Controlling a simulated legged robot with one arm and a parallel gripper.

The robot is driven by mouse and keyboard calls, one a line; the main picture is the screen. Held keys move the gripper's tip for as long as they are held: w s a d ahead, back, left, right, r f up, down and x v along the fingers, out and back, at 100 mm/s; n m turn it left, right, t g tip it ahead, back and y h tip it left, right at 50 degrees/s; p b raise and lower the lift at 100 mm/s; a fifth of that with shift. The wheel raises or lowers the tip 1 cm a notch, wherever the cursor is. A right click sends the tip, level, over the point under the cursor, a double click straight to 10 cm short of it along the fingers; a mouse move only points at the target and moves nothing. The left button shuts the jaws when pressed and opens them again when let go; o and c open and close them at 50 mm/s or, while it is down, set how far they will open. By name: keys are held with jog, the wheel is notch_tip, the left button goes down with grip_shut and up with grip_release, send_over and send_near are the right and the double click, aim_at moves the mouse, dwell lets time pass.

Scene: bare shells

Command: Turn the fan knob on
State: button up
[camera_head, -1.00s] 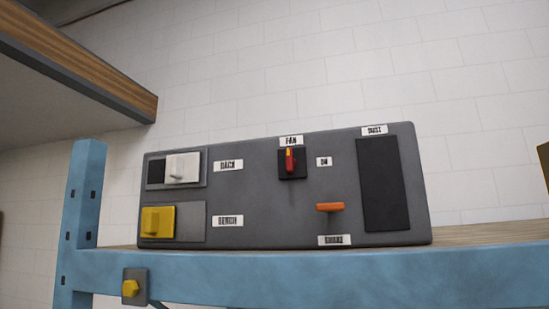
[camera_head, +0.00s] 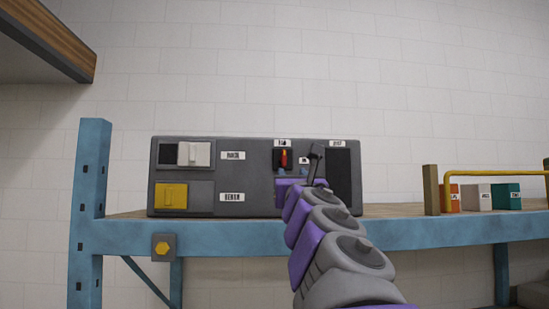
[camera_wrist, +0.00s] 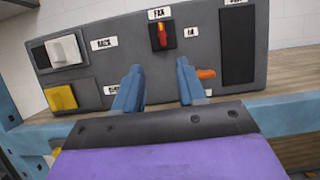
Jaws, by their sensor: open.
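The fan knob (camera_head: 283,158) is a small red knob with a yellow mark on a black square, under the FAN label on the grey panel (camera_head: 255,170). It points roughly upright. It also shows in the wrist view (camera_wrist: 162,36), with a small label to its right. My gripper (camera_head: 294,171) is open and empty, in front of the panel and just below the knob. In the wrist view its two blue fingers (camera_wrist: 157,66) stand apart, below the knob to either side. I cannot tell how far they are from the panel.
A white switch (camera_head: 193,154), a yellow switch (camera_head: 171,197) and a dark plate (camera_head: 340,165) share the panel. The panel stands on a blue-framed shelf (camera_head: 230,236). Boxes (camera_head: 478,196) and a yellow rail (camera_head: 490,173) are at right.

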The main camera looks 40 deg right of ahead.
aim_at(285, 158)
jog(key=p+x, duration=0.9)
jog(key=x, duration=0.6)
jog(key=shift+w+d, duration=0.35)
jog(key=shift+w, duration=0.05)
jog(key=shift+w+d+p, duration=0.1)
jog(key=shift+d+p, duration=0.2)
jog(key=shift+d, duration=0.1)
jog(key=shift+a+r, duration=0.1)
jog(key=shift+a, duration=0.15)
jog(key=c, duration=0.4)
grip_shut()
